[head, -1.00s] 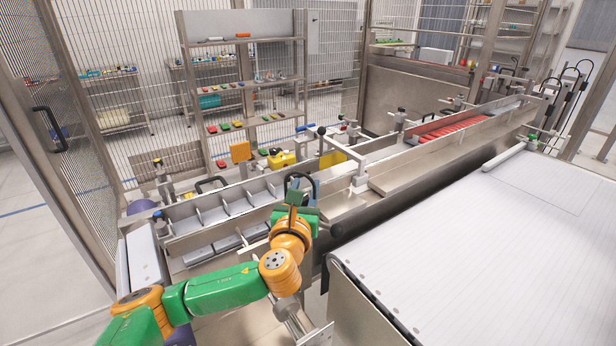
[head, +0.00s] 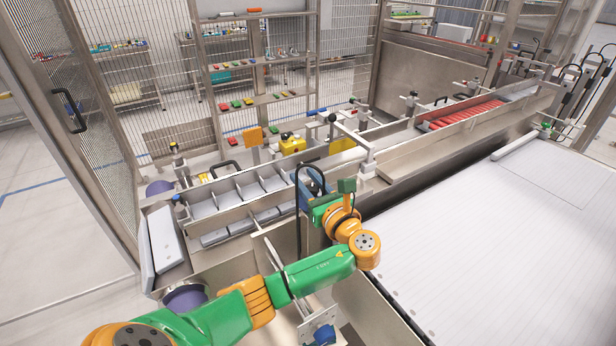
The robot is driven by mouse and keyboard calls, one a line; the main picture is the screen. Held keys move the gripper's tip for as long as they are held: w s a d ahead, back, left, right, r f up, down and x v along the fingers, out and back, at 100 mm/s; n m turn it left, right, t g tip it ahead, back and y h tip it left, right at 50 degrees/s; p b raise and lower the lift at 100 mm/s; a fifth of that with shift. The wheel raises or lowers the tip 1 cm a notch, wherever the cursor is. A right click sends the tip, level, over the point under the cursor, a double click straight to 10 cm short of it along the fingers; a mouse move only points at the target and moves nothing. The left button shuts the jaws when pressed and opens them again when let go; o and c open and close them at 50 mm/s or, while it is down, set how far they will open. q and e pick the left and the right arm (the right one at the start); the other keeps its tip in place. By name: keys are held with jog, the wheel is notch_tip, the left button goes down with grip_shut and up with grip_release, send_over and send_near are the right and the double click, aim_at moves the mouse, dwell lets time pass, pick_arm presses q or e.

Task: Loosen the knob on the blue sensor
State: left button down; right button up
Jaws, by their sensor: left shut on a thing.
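The blue sensor (head: 313,181) sits at the right end of the divided metal trough, with a black cable (head: 298,200) looping beside it. My left gripper (head: 312,203) is right at the sensor, at its near side. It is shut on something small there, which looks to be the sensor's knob. The green gripper body and orange wrist cover the knob and the fingertips, so the grip itself is hidden. My right gripper is not in view.
The divided trough (head: 235,196) lies left of the sensor. A wide white conveyor (head: 490,230) fills the right side. Metal rails and a clamp post (head: 366,160) stand close behind the gripper. Another blue part (head: 324,335) on a bracket is at the bottom.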

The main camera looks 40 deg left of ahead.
aim_at(316, 192)
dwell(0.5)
pick_arm(q)
jog(key=c, duration=0.6)
grip_release()
jog(key=shift+a+f, duration=0.1)
jog(key=shift+o, duration=0.4)
jog(key=shift+a, duration=0.1)
jog(key=b+v, duration=0.1)
jog(key=v, duration=0.5)
jog(key=shift+d+f+b, duration=0.1)
jog(key=shift+d+b, duration=0.2)
jog(key=shift+d, duration=0.1)
jog(key=shift+s+d, duration=0.15)
jog(key=shift+d, duration=0.1)
jog(key=shift+a, duration=0.1)
